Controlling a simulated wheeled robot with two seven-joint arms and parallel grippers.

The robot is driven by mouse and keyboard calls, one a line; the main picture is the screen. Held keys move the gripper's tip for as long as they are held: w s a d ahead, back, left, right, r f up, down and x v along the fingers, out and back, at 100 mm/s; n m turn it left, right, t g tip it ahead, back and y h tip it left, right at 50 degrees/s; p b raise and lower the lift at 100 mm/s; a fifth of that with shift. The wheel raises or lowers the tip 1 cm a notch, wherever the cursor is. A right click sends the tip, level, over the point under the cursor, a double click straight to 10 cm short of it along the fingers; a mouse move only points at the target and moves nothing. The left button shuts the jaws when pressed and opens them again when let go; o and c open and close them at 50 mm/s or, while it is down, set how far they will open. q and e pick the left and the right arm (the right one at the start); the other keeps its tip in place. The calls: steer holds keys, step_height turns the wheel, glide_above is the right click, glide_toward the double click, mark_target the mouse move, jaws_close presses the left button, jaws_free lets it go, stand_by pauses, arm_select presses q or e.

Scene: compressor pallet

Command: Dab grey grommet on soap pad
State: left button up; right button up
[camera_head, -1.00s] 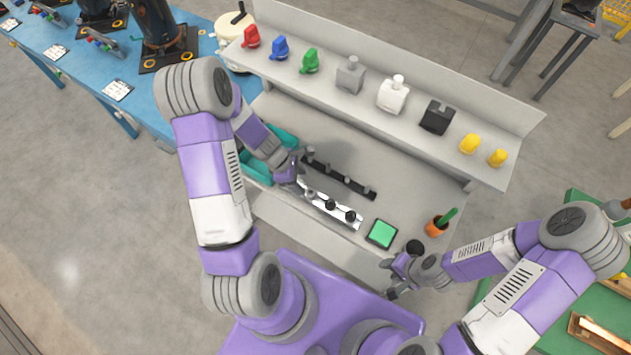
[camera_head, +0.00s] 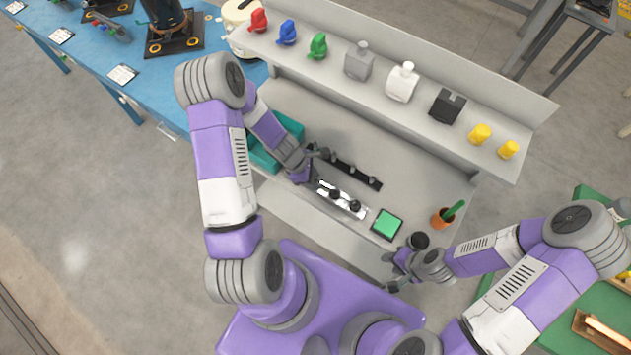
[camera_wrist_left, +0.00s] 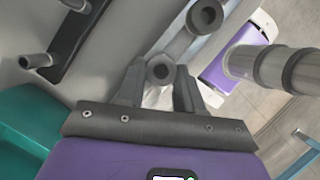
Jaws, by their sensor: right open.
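My left gripper (camera_head: 316,168) is at the left end of a shiny light rail (camera_head: 343,199). In the left wrist view its two fingers (camera_wrist_left: 158,88) are apart, with a grey ring-shaped grommet (camera_wrist_left: 160,69) between their tips; small gaps seem to show beside it. I cannot tell whether the fingers touch it. Another grommet (camera_wrist_left: 205,16) stands further along the rail. The soap pad (camera_head: 387,224), green with a dark frame, lies right of the rail. My right gripper (camera_head: 398,270) is open and empty near the bench's front edge.
A black rail with grey pegs (camera_head: 357,173) lies behind the light rail. A teal bin (camera_head: 272,142) is at the left. An orange pot with a green stick (camera_head: 444,216) stands right of the pad. A raised shelf (camera_head: 330,70) holds coloured parts and bottles.

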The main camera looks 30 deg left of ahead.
arm_select(q)
steer(key=shift+c, duration=1.4)
steer(key=shift+r, duration=0.1)
